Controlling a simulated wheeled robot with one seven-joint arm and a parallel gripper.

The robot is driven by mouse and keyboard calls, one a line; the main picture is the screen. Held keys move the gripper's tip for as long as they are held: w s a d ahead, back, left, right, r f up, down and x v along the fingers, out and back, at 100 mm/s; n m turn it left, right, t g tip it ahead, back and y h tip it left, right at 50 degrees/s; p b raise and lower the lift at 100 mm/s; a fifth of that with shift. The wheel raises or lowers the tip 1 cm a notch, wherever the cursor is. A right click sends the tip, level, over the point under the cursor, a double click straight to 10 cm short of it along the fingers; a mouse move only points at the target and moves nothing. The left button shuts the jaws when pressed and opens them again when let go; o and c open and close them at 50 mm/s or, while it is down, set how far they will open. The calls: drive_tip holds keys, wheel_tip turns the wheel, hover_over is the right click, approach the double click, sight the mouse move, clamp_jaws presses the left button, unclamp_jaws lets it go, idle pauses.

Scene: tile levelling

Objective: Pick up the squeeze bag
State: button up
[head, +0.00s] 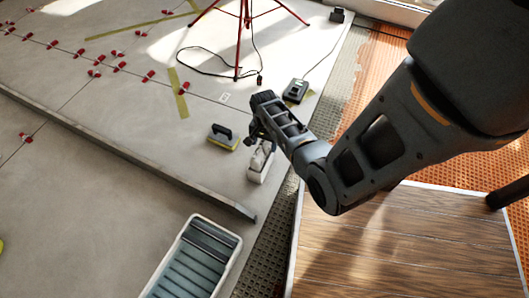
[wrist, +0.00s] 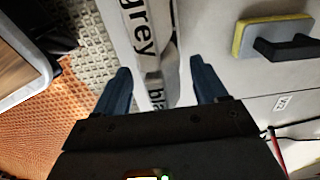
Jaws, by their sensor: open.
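My gripper (head: 257,138) is open and reaches down over a white item (head: 259,166) that stands on the grey floor; I take it for the squeeze bag. In the wrist view my gripper's two blue fingers (wrist: 160,70) are apart, one on each side of pale surfaces marked "grey" (wrist: 142,45) and "bla…" (wrist: 155,90). The lettering is partly cut off. I cannot tell whether these are one bag or two, or whether the fingers touch them. The lower part between the fingers is hidden by my gripper's body.
A grout float (head: 223,137) with a yellow sponge edge lies left of the white item. A black charger (head: 296,91) lies behind. A grey tub (head: 232,268) stands in front, near a low metal bar (head: 150,173). Wood planks (head: 400,250) lie right. A red tripod (head: 239,50) stands behind.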

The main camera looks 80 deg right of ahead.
drive_tip(key=shift+f, duration=0.15)
drive_tip(key=c, duration=0.9)
drive_tip(key=shift+c, duration=0.2)
